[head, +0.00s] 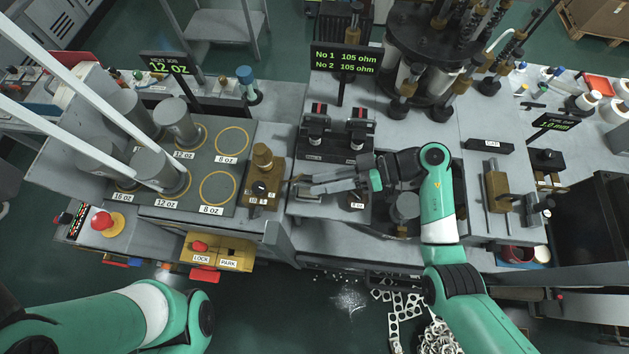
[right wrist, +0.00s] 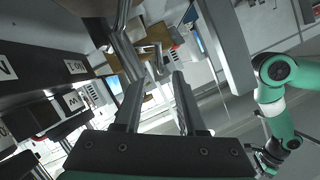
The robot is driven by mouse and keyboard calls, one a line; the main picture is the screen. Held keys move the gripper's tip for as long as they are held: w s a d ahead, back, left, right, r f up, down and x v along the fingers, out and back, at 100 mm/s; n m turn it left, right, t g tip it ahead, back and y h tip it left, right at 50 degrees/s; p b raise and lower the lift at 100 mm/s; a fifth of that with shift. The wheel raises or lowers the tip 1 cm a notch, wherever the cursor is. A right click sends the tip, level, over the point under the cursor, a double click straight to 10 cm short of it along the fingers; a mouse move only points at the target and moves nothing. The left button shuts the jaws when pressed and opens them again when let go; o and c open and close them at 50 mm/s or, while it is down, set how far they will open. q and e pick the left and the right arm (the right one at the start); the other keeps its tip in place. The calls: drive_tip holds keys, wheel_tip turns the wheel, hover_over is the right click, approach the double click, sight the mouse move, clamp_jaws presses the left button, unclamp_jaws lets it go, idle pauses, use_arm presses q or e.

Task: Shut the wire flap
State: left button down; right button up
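I cannot make out the wire flap for certain in either view. My right gripper (head: 306,184) reaches left across the middle of the bench, its two fingers apart with nothing seen between them. In the right wrist view the open fingers (right wrist: 158,88) point toward a bent grey metal bar (right wrist: 126,50) and a brass-coloured part (right wrist: 155,36); contact cannot be told. My left arm lies at the lower left of the head view, and its gripper is out of view.
Grey cylinders stand on a dark plate (head: 232,168) at the left. Two small stations (head: 318,125) stand behind the right gripper, below a resistance display (head: 345,59). A dark turret (head: 430,45) stands at the back. Punched scrap strip (head: 405,312) lies low by my right arm.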

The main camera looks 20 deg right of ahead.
drive_tip(key=v, duration=0.9)
drive_tip(key=shift+s+r, duration=0.1)
